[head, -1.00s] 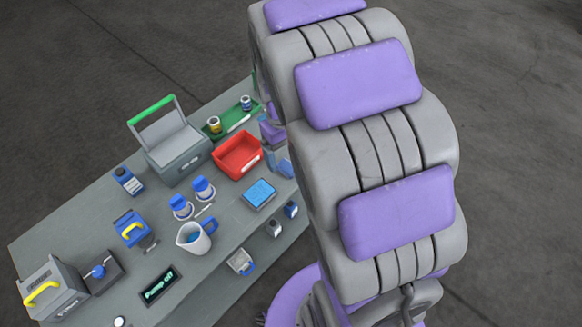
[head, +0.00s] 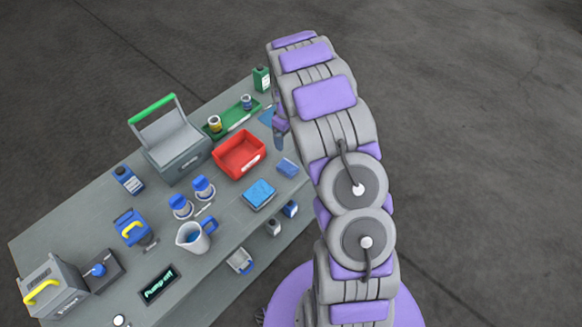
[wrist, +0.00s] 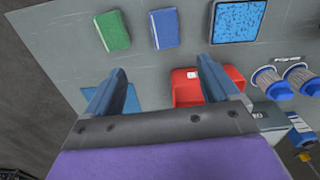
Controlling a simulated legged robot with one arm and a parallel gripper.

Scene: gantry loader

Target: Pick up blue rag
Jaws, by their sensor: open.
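A flat blue rag (head: 266,117) lies on the workbench near its far right edge, partly hidden by my arm. It also shows in the wrist view (wrist: 134,98), partly behind the left finger. My gripper (wrist: 170,75) is open and empty, its two fingers pointing down at the bench. In the head view my gripper (head: 278,138) hangs beside the rag, on its near side. Its exact height above the bench is hard to tell.
A red bin (head: 228,168) stands left of my gripper, with a green tray (head: 236,122) behind it. A blue block (head: 288,168) and a blue sponge (head: 259,193) lie nearer. The wrist view also shows a green block (wrist: 112,30). Open floor lies to the right.

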